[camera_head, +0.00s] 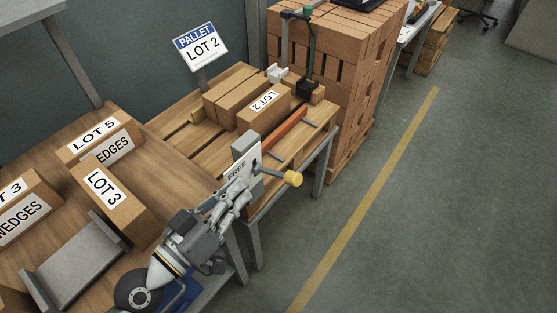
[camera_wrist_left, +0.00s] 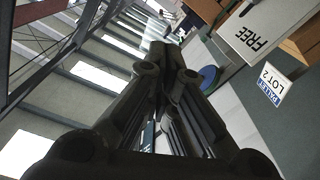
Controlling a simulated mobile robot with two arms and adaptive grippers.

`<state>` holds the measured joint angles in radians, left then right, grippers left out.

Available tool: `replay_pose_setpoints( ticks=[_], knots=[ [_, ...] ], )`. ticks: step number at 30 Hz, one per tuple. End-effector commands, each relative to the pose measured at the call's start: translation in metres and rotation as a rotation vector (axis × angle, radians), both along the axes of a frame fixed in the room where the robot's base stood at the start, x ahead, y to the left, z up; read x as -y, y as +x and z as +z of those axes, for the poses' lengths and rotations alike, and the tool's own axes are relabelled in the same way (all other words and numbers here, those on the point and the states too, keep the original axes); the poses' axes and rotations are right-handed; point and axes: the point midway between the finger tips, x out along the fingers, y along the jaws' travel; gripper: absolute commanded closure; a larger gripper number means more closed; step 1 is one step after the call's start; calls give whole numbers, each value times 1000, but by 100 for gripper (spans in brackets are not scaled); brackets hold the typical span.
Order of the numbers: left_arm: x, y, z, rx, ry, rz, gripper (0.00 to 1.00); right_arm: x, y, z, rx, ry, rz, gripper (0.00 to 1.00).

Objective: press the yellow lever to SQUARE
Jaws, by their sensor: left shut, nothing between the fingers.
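The yellow lever (camera_head: 292,178) shows in the head view as a yellow knob on a short rod, sticking out to the right of a grey box with a white plate (camera_head: 238,171) that reads FREE. The word SQUARE is not legible in either view. My left gripper (camera_head: 247,181) is shut and empty, in front of the plate's lower part and to the left of the knob. Whether it touches the plate or the rod I cannot tell. In the left wrist view the closed fingers (camera_wrist_left: 172,62) point up the picture, and the FREE plate (camera_wrist_left: 253,30) is at upper right. My right gripper is not in view.
A wooden bench with LOT 2 boxes (camera_head: 264,107) and an orange-red bar (camera_head: 285,129) lies behind the lever. A brick stack (camera_head: 345,60) stands beyond. LOT 3 (camera_head: 112,200) and LOT 5 (camera_head: 97,140) boxes sit on the left table. The floor right of the lever is clear.

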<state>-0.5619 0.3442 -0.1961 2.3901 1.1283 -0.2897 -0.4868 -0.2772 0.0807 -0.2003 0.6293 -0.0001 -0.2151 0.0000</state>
Motion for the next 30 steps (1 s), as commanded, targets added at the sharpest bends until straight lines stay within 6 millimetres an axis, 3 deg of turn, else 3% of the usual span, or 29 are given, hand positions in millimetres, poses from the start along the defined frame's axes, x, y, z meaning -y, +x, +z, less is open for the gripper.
replay_pose_setpoints(
  ticks=[3,8,14,19,27,30],
  knots=[
    [0,0,0,0,0,0,100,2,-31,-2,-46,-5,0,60],
    [1,2,0,0,0,1,100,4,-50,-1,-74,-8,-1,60],
    [11,18,4,0,-3,3,100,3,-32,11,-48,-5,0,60],
    [30,43,7,2,-5,3,100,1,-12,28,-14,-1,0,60],
    [62,85,4,-1,-3,0,100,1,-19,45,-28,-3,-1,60],
    [68,81,-19,-4,1,-1,100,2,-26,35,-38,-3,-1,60]
  ],
)
